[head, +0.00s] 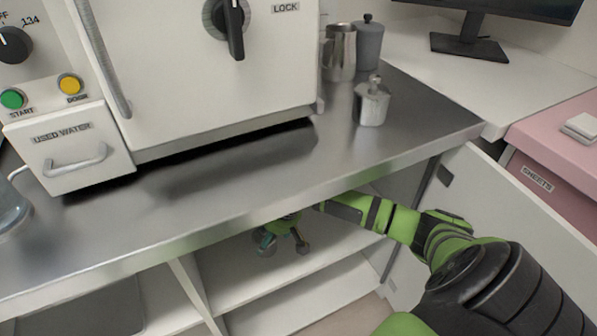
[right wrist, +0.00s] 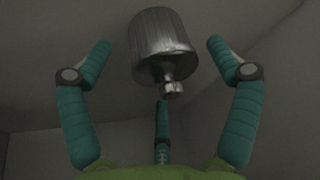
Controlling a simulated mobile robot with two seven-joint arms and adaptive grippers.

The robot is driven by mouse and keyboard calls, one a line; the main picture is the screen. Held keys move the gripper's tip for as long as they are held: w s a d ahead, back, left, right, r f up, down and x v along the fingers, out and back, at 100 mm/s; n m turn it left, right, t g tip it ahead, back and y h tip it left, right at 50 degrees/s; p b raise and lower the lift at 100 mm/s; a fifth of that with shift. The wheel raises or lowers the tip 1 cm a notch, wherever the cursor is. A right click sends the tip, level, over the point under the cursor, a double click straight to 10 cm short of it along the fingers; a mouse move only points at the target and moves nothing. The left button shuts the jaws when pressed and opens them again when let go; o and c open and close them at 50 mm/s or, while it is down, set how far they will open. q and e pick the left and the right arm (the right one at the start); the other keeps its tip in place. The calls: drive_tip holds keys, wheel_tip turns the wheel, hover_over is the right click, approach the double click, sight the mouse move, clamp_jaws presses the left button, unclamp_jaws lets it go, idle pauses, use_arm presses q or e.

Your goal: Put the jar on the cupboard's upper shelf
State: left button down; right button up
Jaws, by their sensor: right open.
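A metal jar (right wrist: 160,40) with a small knob on its lid shows in the right wrist view, its knob toward my palm. My right gripper (head: 284,246) reaches under the counter edge into the open cupboard, above its upper shelf (head: 235,285). In the right wrist view its fingers (right wrist: 160,70) are spread around the jar with gaps at the sides. The jar seems to stand inside the cupboard; its base contact is not clear. In the head view it is hidden by the gripper and counter. My left gripper is not in view.
A similar knobbed metal jar (head: 373,104) stands on the counter (head: 220,185), beside a steel jug (head: 339,53) and a grey canister (head: 368,45). The counter edge overhangs my right arm. The open cupboard door (head: 510,205) is at the right. A steriliser (head: 190,90) stands at left.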

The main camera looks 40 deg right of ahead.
drive_tip(key=s+d, duration=0.2)
drive_tip(key=s, duration=0.1)
drive_tip(key=s+d+p, duration=0.1)
drive_tip(key=s+d, duration=0.1)
drive_tip(key=s, duration=0.2)
drive_tip(key=s+d+r, duration=0.1)
drive_tip(key=s+d, duration=0.1)
drive_tip(key=s, duration=0.1)
drive_tip(key=shift+s+d+p, duration=0.1)
drive_tip(key=shift+s+p, duration=0.3)
